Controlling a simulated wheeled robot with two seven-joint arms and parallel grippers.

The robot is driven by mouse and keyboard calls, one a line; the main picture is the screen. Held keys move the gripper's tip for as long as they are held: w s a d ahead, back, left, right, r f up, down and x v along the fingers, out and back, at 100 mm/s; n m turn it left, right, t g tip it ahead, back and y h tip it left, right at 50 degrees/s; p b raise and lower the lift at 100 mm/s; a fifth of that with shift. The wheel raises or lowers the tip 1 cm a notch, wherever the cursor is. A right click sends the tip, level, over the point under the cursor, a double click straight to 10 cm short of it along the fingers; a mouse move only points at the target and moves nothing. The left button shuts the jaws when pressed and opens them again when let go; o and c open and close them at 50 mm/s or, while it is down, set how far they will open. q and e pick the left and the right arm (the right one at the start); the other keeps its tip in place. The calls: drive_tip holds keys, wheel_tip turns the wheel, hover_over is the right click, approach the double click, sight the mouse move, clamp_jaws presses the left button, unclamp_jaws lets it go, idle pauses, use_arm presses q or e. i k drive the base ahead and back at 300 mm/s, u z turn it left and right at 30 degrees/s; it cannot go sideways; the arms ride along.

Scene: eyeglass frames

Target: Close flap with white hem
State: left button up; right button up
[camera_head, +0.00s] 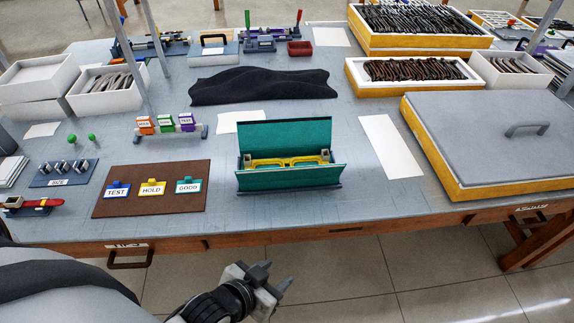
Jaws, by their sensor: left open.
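A teal case (285,133) stands open near the front middle of the table, with yellow eyeglass frames (290,161) resting inside between two small end blocks. Its back flap stands up behind the frames. Its front flap (290,178) slopes down toward the table's front edge. I cannot make out a white hem on either flap at this size. My left gripper (272,277) is open and empty, in front of and below the table's front edge, apart from the case. My right gripper is not in view.
A brown mat (150,212) with TEST, HOLD and GOOD tags lies left of the case. A large yellow box with a grey lid (490,130) stands at the right. A black cloth (262,86) lies behind. White sheets (390,147) lie beside and behind the case.

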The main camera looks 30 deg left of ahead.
sight(300, 172)
drive_tip(key=z, duration=0.55)
drive_tip(key=k, duration=1.25)
drive_tip(key=u, duration=1.45)
drive_tip(key=i, duration=1)
